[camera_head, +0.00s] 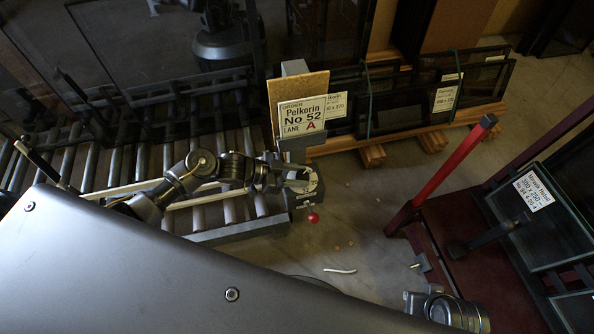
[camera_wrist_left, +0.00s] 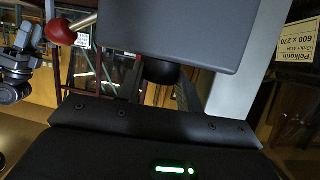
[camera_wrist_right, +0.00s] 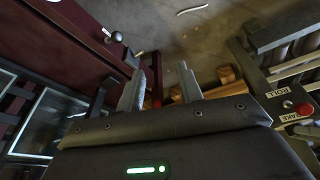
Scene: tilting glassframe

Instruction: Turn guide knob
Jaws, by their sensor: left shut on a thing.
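The guide knob is a dark round knob (camera_wrist_left: 160,70) under a grey box (camera_wrist_left: 170,30) in the left wrist view. My left gripper (camera_head: 299,181) is at the end of the roller conveyor in the head view, shut on the knob with a finger on either side. In the head view the knob itself is mostly hidden by the gripper, above a pale round plate. My right gripper (camera_wrist_right: 160,78) has its fingers apart and nothing between them in the right wrist view. It is away from the knob, over the floor near a maroon frame.
A red ball handle (camera_head: 313,217) sticks out just below the knob, beside ROLL and BRAKE labels. An order sign (camera_head: 303,115) reading Pelkorin No 52, Lane A stands behind. A maroon rack (camera_head: 404,213) with a red bar stands right.

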